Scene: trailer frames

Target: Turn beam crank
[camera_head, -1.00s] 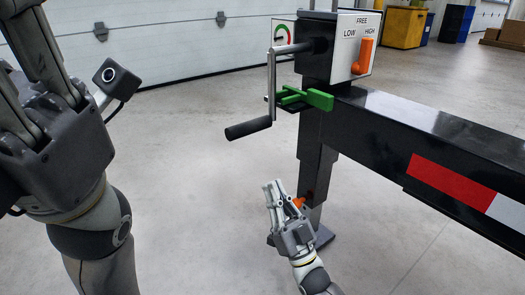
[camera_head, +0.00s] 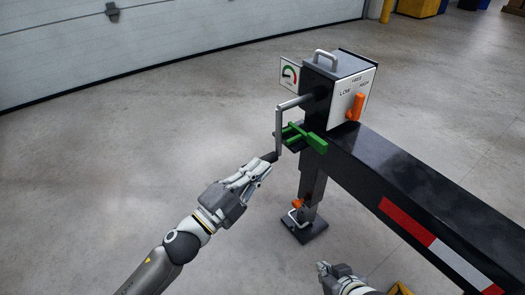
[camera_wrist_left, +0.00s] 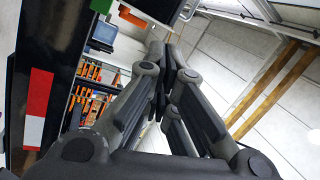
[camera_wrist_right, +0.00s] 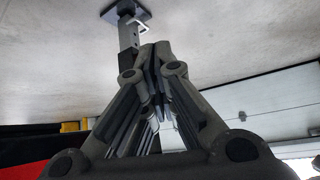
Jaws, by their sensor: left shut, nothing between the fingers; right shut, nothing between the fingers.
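The silver beam crank (camera_head: 279,128) hangs down from the left side of the black post head (camera_head: 318,104) in the head view. Its dark handle (camera_head: 269,157) is at the lower end, partly hidden by my left gripper. My left gripper (camera_head: 264,166) has its fingertips at the handle; contact cannot be told. It is shut with nothing between its fingers, and its closed fingers show in the left wrist view (camera_wrist_left: 166,62). My right gripper (camera_head: 324,268) is low, in front of the post's foot, shut and empty. Its closed fingers fill the right wrist view (camera_wrist_right: 155,62).
A green bracket (camera_head: 303,137) sits just right of the crank. An orange lever (camera_head: 356,105) is on the LOW/FREE/HIGH panel. The black beam (camera_head: 400,180) with a red-white stripe runs right. The post's foot plate (camera_head: 304,228) rests on the floor. Floor to the left is clear.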

